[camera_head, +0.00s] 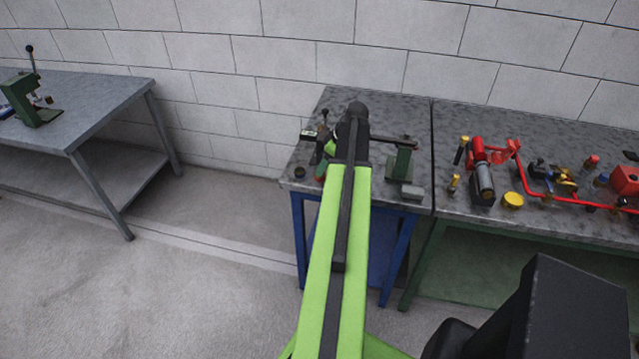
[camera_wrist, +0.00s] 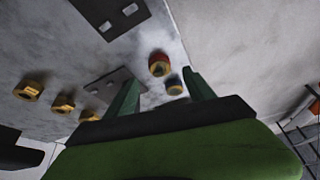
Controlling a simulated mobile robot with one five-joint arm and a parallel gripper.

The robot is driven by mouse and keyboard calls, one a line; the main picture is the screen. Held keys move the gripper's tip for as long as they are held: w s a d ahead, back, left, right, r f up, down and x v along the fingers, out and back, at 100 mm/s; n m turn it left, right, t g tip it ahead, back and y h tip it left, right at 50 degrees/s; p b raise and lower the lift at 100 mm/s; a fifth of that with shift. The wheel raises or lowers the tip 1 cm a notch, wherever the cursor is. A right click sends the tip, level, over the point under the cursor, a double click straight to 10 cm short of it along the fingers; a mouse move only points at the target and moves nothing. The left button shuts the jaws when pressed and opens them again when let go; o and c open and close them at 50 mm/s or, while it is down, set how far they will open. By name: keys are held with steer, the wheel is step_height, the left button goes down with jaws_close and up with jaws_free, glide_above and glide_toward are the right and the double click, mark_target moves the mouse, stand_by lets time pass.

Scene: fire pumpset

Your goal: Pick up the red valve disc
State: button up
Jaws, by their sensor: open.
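A small brass piece with a red face, which looks like the red valve disc (camera_wrist: 159,64), sits on the grey bench top in the wrist view. It lies just beyond and between the two dark green fingers of my gripper (camera_wrist: 162,78). The fingers are apart, with nothing held between them. In the head view my arm reaches over the middle bench. A small reddish spot (camera_head: 321,178) shows left of my arm, but I cannot tell if it is the disc.
Several brass pieces (camera_wrist: 63,103) lie to the left in the wrist view, near a dark plate (camera_wrist: 110,88). A green block (camera_head: 402,165) stands on the middle bench (camera_head: 415,115). Red piping (camera_head: 530,180) covers the right bench. The left table (camera_head: 95,100) stands apart.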

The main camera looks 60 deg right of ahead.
steer(key=b+x, duration=0.4)
steer(key=x, duration=0.1)
steer(key=shift+s+f+b, duration=0.15)
steer(key=shift+f+b, duration=0.05)
steer(key=shift+b, duration=0.2)
steer(key=shift+r, duration=0.15)
jaws_close()
